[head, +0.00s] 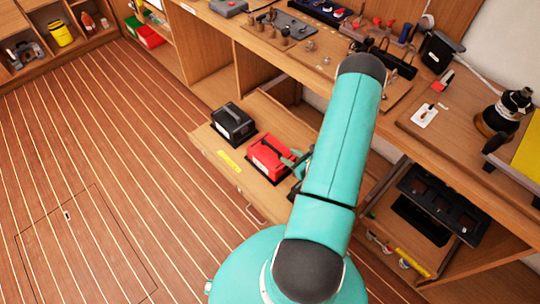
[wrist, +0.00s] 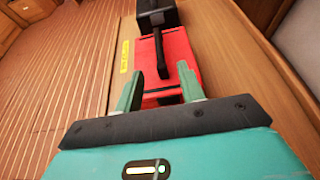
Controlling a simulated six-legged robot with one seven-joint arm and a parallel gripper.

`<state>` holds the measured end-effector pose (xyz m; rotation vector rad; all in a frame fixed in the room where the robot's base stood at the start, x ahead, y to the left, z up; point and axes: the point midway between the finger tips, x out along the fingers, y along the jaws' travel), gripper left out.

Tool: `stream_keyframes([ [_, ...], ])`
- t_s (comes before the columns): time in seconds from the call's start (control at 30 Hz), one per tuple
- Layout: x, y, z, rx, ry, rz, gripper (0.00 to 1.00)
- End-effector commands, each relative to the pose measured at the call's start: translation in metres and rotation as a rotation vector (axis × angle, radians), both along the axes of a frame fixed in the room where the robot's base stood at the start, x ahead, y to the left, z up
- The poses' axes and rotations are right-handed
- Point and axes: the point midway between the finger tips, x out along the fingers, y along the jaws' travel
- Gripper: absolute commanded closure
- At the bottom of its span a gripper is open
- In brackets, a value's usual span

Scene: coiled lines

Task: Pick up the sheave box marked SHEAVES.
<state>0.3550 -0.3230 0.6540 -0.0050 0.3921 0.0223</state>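A red box (head: 268,154) with a dark handle on top sits on a pulled-out wooden drawer or shelf (head: 222,178). A black box (head: 233,123) with a handle stands just behind it. I cannot read SHEAVES on either box. My gripper (head: 292,161) is at the right side of the red box, partly hidden by my arm. In the wrist view, my gripper's two green fingers (wrist: 161,84) are apart, with the near part of the red box (wrist: 182,62) showing between and beyond them. The dark handle lies ahead of the fingertips, and nothing is visibly gripped.
A yellow label (head: 229,161) lies beside the boxes. The workbench (head: 300,65) above carries many tools and fittings. A black tray (head: 440,205) is in the lower right. The plank floor (head: 100,150) at the left is clear.

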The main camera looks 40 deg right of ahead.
Motion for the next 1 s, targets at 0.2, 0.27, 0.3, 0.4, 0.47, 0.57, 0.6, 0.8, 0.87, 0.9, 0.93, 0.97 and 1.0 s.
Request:
stream_keyframes([
  [0.2, 0.037, 0.003, -0.015, 0.001, 0.000, 0.005, 0.61],
  [0.27, 0.042, 0.003, -0.017, 0.001, 0.000, 0.005, 0.61],
  [0.3, 0.045, 0.003, -0.017, 0.001, -0.001, 0.004, 0.61],
  [0.4, 0.052, 0.003, -0.020, 0.001, -0.001, 0.005, 0.61],
  [0.47, 0.059, 0.004, -0.022, 0.001, 0.000, 0.008, 0.61],
  [0.57, 0.075, 0.005, -0.028, 0.000, -0.001, 0.009, 0.61],
  [0.6, 0.082, 0.005, -0.030, -0.001, -0.002, 0.009, 0.61],
  [0.8, 0.096, 0.005, -0.037, 0.001, 0.001, 0.006, 0.61],
  [0.87, 0.096, 0.005, -0.037, 0.001, 0.001, 0.006, 0.61],
  [0.9, 0.096, 0.005, -0.037, 0.001, 0.001, 0.005, 0.61],
  [0.93, 0.096, 0.005, -0.037, 0.001, 0.000, 0.005, 0.61],
  [0.97, 0.096, 0.005, -0.037, 0.001, 0.000, 0.005, 0.61],
  [1.0, 0.096, 0.005, -0.036, 0.001, 0.000, 0.005, 0.63],
])
